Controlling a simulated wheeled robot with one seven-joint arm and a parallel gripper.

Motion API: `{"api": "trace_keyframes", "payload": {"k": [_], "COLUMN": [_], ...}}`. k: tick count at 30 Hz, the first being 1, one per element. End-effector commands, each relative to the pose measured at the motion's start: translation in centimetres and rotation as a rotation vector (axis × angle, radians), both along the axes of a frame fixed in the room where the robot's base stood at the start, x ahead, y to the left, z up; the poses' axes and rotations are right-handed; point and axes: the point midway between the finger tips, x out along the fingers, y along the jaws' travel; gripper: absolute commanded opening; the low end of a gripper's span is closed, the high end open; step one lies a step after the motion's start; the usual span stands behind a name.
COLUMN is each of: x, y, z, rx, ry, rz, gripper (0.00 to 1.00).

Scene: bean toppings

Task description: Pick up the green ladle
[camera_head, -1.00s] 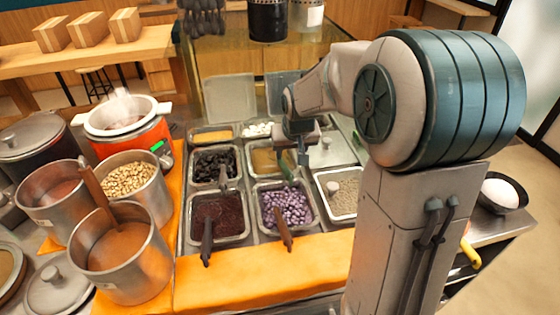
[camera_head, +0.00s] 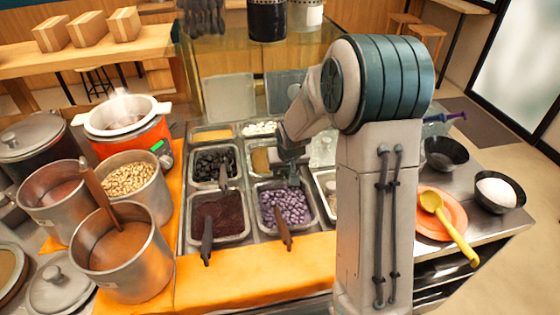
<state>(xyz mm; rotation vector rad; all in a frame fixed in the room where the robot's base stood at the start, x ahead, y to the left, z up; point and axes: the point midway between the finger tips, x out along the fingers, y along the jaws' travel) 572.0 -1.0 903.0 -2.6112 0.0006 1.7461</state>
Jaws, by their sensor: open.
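My gripper (camera_head: 292,172) hangs pointing down over the back edge of the tray of purple beans (camera_head: 285,207). It is open, with its fingers small and dark in this view. I cannot make out the green ladle now; the place where a green handle showed earlier, by the tray of tan topping (camera_head: 260,160), is largely covered by my gripper and wrist. Whether the fingers touch the handle cannot be told.
Dark-handled ladles lie in the dark red topping tray (camera_head: 218,212) and the purple bean tray. A yellow ladle (camera_head: 432,203) rests on an orange plate (camera_head: 430,228) at right. Steel pots (camera_head: 125,255) crowd the left. My arm column hides the trays at right.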

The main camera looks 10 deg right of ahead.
Motion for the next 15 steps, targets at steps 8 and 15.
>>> {"api": "trace_keyframes", "payload": {"k": [8,15], "x": [0.01,0.01], "y": [-0.01,-0.01], "z": [0.03,0.06], "rx": [0.000,0.000], "ry": [-0.001,-0.001], "rz": [0.000,0.000], "gripper": [0.19,0.00]}}
